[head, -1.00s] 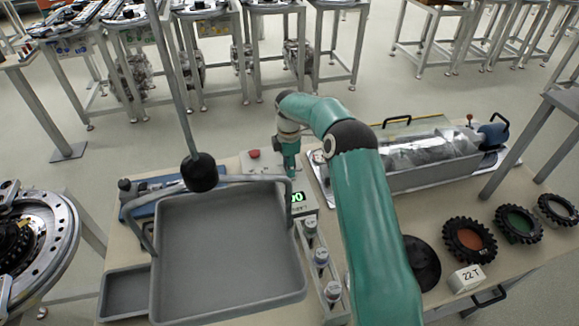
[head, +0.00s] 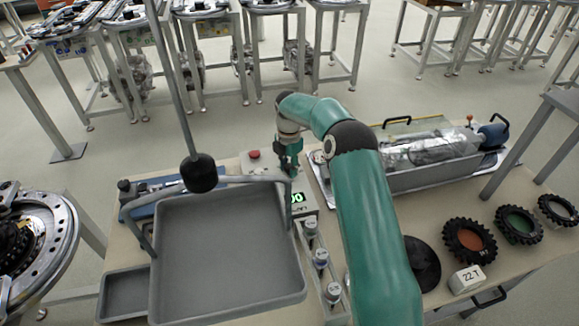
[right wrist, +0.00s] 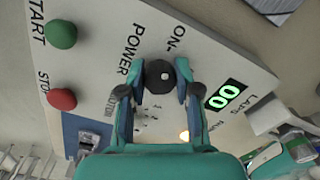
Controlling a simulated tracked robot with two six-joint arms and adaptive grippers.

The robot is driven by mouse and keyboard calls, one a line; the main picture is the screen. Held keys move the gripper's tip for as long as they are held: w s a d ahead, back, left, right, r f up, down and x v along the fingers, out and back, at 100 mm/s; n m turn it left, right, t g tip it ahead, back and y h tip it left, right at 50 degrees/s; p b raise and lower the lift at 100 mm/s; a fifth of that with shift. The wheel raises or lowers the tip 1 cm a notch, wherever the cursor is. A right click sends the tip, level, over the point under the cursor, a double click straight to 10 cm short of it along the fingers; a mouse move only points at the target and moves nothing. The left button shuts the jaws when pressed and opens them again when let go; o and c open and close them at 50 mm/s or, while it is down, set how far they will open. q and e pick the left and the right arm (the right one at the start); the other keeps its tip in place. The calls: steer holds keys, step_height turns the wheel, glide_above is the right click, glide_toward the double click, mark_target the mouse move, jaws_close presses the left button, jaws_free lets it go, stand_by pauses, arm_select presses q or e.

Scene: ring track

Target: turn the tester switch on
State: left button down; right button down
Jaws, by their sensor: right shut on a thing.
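The tester box shows in the right wrist view as a light panel (right wrist: 210,50) marked POWER, ON, START, STOP and LAPS. Its switch is a round black knob (right wrist: 160,75) with a pale dot, beside the words POWER and ON. My right gripper (head: 290,170) is over the panel, its two fingers shut on the knob from both sides. The green display (right wrist: 226,94) is lit and reads 00; it also shows in the head view (head: 297,198). My left gripper is not in view.
A green button (right wrist: 61,34) and a red button (right wrist: 62,99) sit on the panel beside the knob. A grey tray (head: 228,303) stands left of the box. A clear-covered machine (head: 425,150) and several toothed rings (head: 470,241) are at right.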

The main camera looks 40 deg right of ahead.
mark_target(289, 165)
steer(key=c, duration=0.8)
jaws_free()
steer(key=shift+r, duration=0.15)
step_height(289, 165, up, 12)
steer(key=shift+f, duration=0.2)
